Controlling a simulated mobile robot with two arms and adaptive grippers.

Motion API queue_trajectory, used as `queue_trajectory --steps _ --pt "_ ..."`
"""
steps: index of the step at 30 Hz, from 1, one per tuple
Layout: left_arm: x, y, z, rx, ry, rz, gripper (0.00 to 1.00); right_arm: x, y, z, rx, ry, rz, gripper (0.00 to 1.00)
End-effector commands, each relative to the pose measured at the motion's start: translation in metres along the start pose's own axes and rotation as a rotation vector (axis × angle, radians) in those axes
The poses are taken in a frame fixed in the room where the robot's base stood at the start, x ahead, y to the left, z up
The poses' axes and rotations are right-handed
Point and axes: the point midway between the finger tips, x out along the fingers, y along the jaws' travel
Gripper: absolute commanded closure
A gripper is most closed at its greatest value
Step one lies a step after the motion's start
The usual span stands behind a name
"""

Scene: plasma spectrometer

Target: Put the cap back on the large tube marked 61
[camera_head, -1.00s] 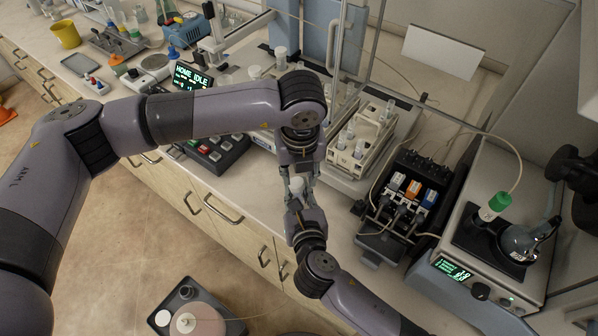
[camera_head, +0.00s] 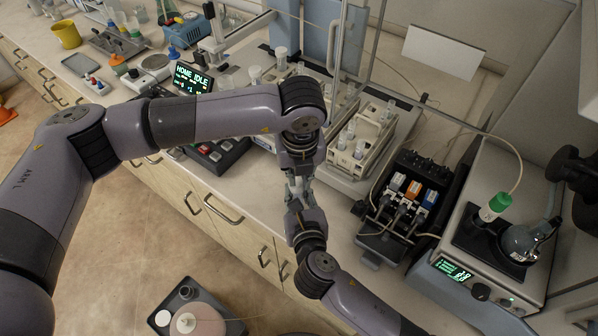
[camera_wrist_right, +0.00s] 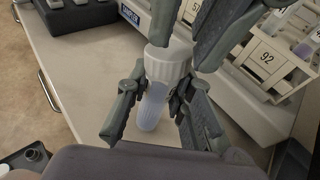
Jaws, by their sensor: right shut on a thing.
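A clear tube (camera_wrist_right: 152,108) with a bluish content stands upright between my grippers in the right wrist view. A ribbed white cap (camera_wrist_right: 167,63) sits at its top; I cannot tell whether it is seated. My right gripper (camera_wrist_right: 160,105) is shut on the tube from below. My left gripper (camera_wrist_right: 185,45) comes down from above, its fingers around the top of the cap; its grip on the cap is unclear. In the head view, my left gripper (camera_head: 299,187) and right gripper (camera_head: 297,208) meet in front of the bench edge. No marking 61 is readable.
A rack with tubes (camera_head: 352,150) stands on the bench behind the grippers; labels 57 and 92 show on it in the wrist view (camera_wrist_right: 268,57). A dark block with coloured valves (camera_head: 408,190) is to the right. A keypad (camera_head: 215,150) lies left, behind my left arm.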

Motion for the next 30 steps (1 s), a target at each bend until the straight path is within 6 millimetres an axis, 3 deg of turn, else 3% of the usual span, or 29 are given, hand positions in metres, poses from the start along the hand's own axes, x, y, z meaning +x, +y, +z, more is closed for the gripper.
queue_trajectory --steps 20,30 --pt "0.013 0.0 0.0 0.0 0.0 0.001 0.87 0.0 0.0 0.001 0.0 -0.002 0.001 1.0" --pt "-0.022 0.0 0.0 0.0 -0.002 -0.001 0.87 0.0 0.0 0.001 0.0 -0.001 0.0 1.0"
